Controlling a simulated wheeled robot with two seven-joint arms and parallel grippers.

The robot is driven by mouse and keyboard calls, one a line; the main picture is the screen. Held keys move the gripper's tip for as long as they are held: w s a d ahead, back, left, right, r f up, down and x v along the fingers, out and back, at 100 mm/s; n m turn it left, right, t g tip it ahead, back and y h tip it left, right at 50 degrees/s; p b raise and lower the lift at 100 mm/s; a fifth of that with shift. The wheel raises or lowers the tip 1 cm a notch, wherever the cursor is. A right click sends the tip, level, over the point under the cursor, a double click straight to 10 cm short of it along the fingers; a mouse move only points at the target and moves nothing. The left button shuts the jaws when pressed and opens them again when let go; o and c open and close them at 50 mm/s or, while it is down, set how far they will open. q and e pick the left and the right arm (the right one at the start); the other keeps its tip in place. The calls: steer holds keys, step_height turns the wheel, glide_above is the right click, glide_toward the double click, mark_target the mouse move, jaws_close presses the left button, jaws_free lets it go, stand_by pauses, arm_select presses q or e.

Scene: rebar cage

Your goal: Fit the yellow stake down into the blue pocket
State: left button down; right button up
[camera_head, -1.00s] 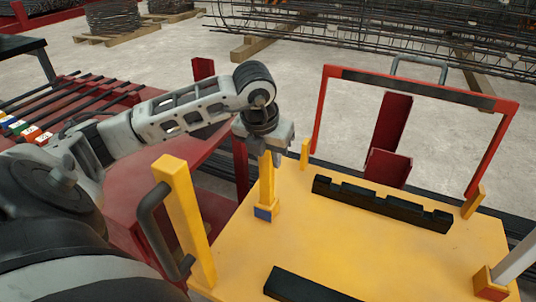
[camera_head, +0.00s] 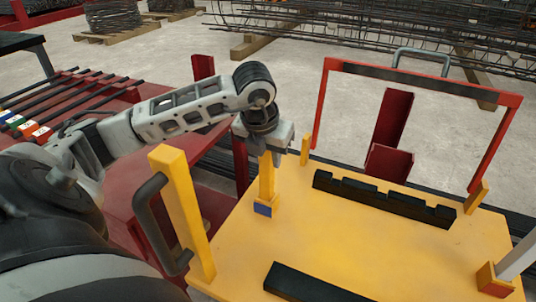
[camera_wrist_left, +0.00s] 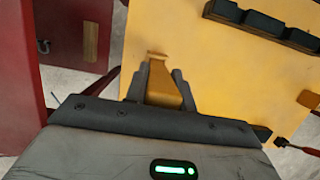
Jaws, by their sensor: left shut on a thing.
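The yellow stake (camera_head: 266,178) stands upright near the far left corner of the yellow deck (camera_head: 360,240). Its foot meets the yellow block with a blue face, the blue pocket (camera_head: 263,209). The stake's lower end is hidden in or behind the pocket's rim, so I cannot tell how deep it sits. My left gripper (camera_head: 265,155) is above the pocket, pointing down, shut on the stake's top. In the left wrist view the stake (camera_wrist_left: 163,88) shows between the two fingers; the pocket is hidden there. My right gripper is not in view.
A tall yellow post (camera_head: 182,215) with a dark handle (camera_head: 155,225) stands at the deck's near left. Black notched bars (camera_head: 380,197) lie on the deck. A red frame (camera_head: 318,105) rises behind. A grey post stands at a red-faced pocket (camera_head: 492,280) on the right.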

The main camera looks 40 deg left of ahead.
arm_select(q)
steer(key=shift+f, duration=0.25)
steer(key=c, duration=1.1)
jaws_free()
steer(key=p+v, duration=0.2)
steer(key=v, duration=1.4)
